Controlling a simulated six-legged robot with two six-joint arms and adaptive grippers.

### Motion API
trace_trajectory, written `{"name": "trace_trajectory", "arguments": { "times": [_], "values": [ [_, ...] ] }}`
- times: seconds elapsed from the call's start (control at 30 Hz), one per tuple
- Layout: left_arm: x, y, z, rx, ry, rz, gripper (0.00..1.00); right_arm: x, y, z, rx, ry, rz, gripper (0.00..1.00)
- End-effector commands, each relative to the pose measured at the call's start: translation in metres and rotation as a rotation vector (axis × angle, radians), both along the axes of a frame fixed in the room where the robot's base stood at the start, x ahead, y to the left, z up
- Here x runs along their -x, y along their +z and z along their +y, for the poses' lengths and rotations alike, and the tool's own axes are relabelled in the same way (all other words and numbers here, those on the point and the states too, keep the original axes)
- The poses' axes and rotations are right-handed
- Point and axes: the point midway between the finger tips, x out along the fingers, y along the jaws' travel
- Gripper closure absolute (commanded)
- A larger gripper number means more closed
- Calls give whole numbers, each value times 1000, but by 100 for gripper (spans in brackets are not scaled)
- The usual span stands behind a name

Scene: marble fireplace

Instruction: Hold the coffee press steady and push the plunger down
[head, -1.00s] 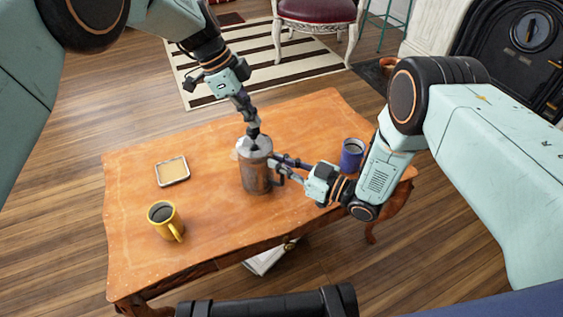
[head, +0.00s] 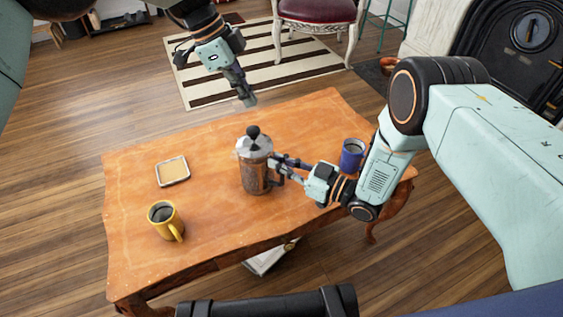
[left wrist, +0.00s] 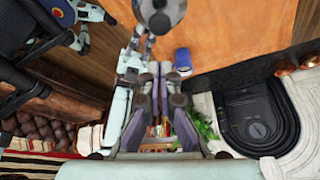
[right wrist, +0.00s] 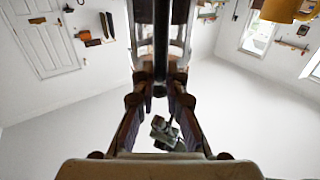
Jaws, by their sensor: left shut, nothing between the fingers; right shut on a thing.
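The coffee press (head: 256,175) stands upright on the wooden table (head: 215,235), a clear-sided pot of dark coffee with a metal lid. Its black plunger knob (head: 253,132) sits just above the lid. My right gripper (head: 278,164) is shut on the press's dark handle (right wrist: 161,40), at the right side of the pot. My left gripper (head: 248,100) is shut and empty, raised above and behind the knob, apart from it. In the left wrist view the press (left wrist: 158,10) is at the top edge, partly cut off.
A yellow mug (head: 160,214) of dark drink stands front left. A small tray (head: 172,171) lies at the left. A blue mug (head: 352,155) stands right, close to my right forearm. The table behind the press is bare.

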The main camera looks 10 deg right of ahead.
Motion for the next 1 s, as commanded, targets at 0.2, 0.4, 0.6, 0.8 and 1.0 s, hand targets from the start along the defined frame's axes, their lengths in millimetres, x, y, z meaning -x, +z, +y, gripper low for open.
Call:
{"name": "trace_trajectory", "arguments": {
  "times": [0.2,0.4,0.6,0.8,1.0],
  "values": [
    [-5,44,18,1,2,-5,100,-1,1,0,-1,-1,-2,100],
    [-8,77,32,2,2,-3,100,-1,1,0,-1,-1,-2,100],
    [-9,94,39,1,2,-2,100,-1,1,0,-1,-1,-2,100],
    [-9,97,40,1,1,0,100,-1,1,0,-1,-1,-2,100],
    [-9,97,40,1,1,0,100,0,1,0,0,-1,-1,82]
  ]
}}
